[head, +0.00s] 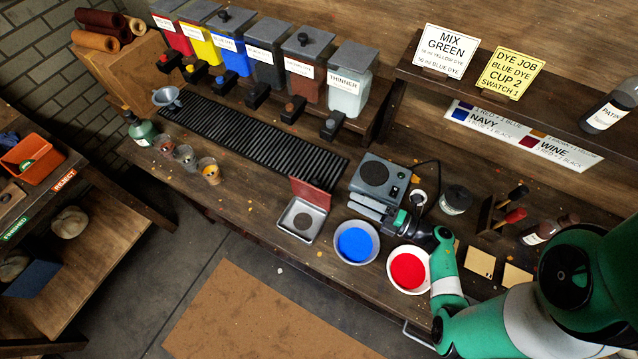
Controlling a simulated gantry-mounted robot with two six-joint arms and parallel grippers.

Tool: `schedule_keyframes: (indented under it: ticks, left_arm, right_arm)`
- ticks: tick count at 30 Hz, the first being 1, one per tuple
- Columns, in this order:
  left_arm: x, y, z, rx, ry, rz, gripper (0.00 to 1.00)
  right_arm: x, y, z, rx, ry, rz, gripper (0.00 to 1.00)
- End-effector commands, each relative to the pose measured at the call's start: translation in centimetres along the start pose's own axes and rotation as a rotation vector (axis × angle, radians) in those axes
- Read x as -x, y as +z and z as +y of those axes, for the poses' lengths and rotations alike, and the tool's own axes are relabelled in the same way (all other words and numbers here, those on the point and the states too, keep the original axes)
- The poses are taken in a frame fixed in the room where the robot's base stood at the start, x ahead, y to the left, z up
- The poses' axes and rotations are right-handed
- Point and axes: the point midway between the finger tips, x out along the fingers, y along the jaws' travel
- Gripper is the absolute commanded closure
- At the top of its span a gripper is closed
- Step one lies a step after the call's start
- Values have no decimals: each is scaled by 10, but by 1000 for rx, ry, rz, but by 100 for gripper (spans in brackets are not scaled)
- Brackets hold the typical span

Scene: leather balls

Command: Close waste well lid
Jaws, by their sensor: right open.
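The waste well (287,226) is a small square metal box with a dark opening, near the front edge of the workbench. Its reddish lid (311,194) stands raised at the well's back edge, so the well is open. My right gripper (352,203) reaches in from the right, with its fingers pointing left towards the lid. It is open and looks empty. The fingertips are to the right of the lid and appear apart from it. My left gripper is not in view.
Bowls of blue dye (356,245) and red dye (408,271) sit close below my right gripper. A grey hotplate-like device (379,173) is just behind it. A black drip grate (250,142) lies left of the well. Several cups (209,172) stand farther left.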

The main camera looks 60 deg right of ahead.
Motion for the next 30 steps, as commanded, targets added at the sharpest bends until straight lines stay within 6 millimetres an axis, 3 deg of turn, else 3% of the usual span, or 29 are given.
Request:
schedule_keyframes:
  ticks: [8, 21, 30]
  left_arm:
    - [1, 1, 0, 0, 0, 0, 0]
    - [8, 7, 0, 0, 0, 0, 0]
    - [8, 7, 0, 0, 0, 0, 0]
  right_arm:
    - [-19, 0, 0, 4, 3, 7, 38]
    - [-105, 1, 0, 5, 5, 4, 38]
    - [-117, 2, 1, 3, 3, -1, 38]
